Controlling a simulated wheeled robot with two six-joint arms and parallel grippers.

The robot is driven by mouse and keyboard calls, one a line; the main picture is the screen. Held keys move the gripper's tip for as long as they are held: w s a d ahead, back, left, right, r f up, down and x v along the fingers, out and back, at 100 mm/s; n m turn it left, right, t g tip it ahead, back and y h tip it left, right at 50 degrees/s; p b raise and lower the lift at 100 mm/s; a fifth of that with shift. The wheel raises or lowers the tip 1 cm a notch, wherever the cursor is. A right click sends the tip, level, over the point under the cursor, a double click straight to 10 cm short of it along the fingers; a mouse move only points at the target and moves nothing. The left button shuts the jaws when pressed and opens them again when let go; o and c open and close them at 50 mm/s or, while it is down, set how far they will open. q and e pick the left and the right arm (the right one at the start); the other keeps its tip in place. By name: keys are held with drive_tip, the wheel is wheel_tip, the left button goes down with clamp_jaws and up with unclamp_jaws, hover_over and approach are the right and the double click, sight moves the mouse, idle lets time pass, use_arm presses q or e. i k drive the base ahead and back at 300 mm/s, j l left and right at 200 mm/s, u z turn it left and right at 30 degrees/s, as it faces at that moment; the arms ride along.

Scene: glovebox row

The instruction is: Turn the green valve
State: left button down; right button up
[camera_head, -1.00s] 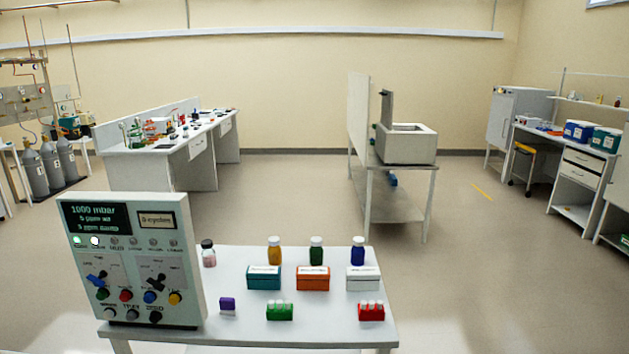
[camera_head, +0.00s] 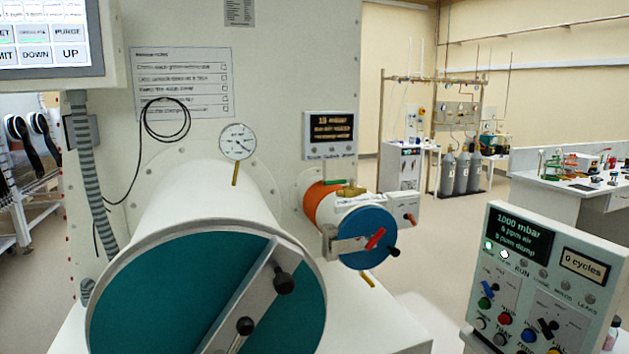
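I cannot pick out a green valve with certainty. A small green part (camera_head: 333,182) shows on top of the small cylinder chamber, beside a brass fitting (camera_head: 350,191); it is too small to make out. A round green knob (camera_head: 485,303) sits on the grey control panel (camera_head: 497,213) at the right, below a blue lever. The small chamber has a blue round door (camera_head: 362,222) with a red lever (camera_head: 375,239) and a black knob. Neither gripper is in view.
A large white cylinder with a teal door (camera_head: 150,310) and black handle knobs fills the lower left. A gauge (camera_head: 237,141) and a display (camera_head: 330,135) are above. Grey gas bottles (camera_head: 461,172) and a white bench (camera_head: 560,190) stand further back. Open floor lies between.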

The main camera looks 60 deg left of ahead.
sight(351, 180)
drive_tip(key=j+u, duration=0.1)
drive_tip(key=u, duration=0.3)
drive_tip(key=i+j+u, duration=0.1)
drive_tip(key=u, duration=0.75)
drive_tip(key=i+j+u, duration=0.1)
drive_tip(key=u, duration=0.3)
drive_tip(key=i+j+u, duration=0.1)
drive_tip(key=i, duration=0.4)
drive_tip(key=j, duration=0.05)
